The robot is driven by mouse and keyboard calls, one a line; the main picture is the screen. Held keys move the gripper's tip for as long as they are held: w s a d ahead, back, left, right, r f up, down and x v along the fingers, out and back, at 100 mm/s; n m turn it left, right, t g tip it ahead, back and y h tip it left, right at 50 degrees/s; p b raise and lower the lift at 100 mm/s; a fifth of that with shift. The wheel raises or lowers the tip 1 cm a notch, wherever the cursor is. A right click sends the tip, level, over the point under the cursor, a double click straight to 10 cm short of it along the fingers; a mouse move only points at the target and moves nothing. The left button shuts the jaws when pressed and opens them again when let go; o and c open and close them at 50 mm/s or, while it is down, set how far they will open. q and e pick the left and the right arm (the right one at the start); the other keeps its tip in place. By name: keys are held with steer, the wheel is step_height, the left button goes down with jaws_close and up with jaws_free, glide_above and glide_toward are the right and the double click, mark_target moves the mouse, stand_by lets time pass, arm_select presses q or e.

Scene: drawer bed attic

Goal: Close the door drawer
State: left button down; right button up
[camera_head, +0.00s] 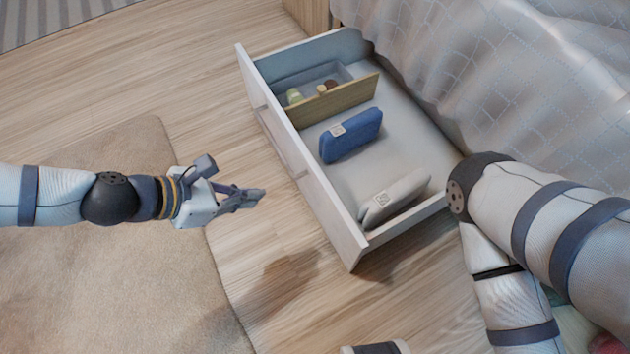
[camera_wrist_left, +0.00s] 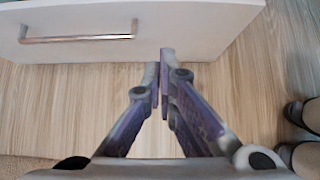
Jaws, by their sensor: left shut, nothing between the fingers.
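The drawer (camera_head: 315,195) under the bed is pulled out, and its white front panel faces left in the head view. Inside are a blue pouch (camera_head: 350,135), a light grey pouch (camera_head: 393,198), and a compartment with small items behind a wooden divider (camera_head: 335,102). My left gripper (camera_head: 258,196) is shut and empty, in front of the drawer's front and apart from it. In the left wrist view the drawer front (camera_wrist_left: 200,25) with its metal handle (camera_wrist_left: 78,33) lies ahead of the shut fingers (camera_wrist_left: 160,85).
The bed with a pale quilted cover (camera_head: 500,70) stands at the right, above the drawer's inner side. A beige rug (camera_head: 110,290) lies on the wooden floor at the left. The floor between rug and drawer is clear.

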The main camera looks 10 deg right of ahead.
arm_select(q)
steer(key=b, duration=0.4)
glide_toward(318, 187)
step_height(318, 187, down, 3)
steer(key=a, duration=0.2)
steer(key=d, duration=0.2)
steer(key=w+d+b, duration=0.1)
steer(key=d, duration=0.2)
steer(key=shift+w+f, duration=0.1)
steer(key=shift+f, duration=0.05)
arm_select(e)
steer(key=shift+g, duration=0.4)
steer(key=f, duration=0.2)
steer(key=s+f, duration=0.1)
steer(key=shift+s+a+f, duration=0.1)
steer(key=shift+a+f, duration=0.15)
steer(key=shift+f, duration=0.15)
